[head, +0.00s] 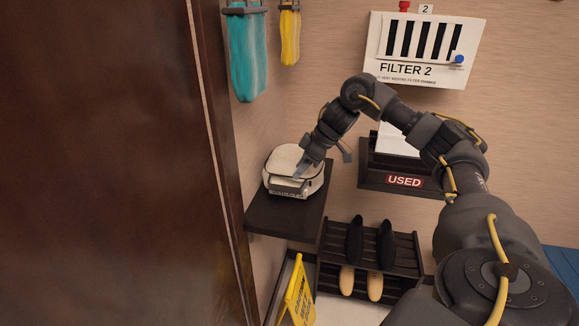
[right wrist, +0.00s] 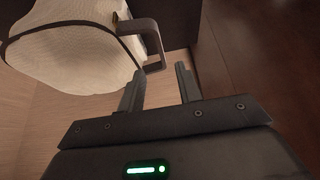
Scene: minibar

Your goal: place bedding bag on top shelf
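The bedding bag (head: 283,163) is white and rounded with a dark trim and sits on a dark wall shelf (head: 262,214) in the head view. It fills the upper left of the right wrist view (right wrist: 70,55), where its grey handle (right wrist: 154,45) sticks out. My right gripper (head: 301,171) is at the bag's right side. In the right wrist view my right gripper (right wrist: 158,84) has its two fingers apart with nothing between them; the handle is just beyond the fingertips. Whether a finger touches it I cannot tell. My left gripper is not in view.
A tall dark panel (head: 110,160) stands close on the left. A rack (head: 400,256) with shoes is below right of the shelf, near a yellow caution sign (head: 298,292). A box marked USED (head: 385,180) and teal cloth (head: 247,55) are on the walls.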

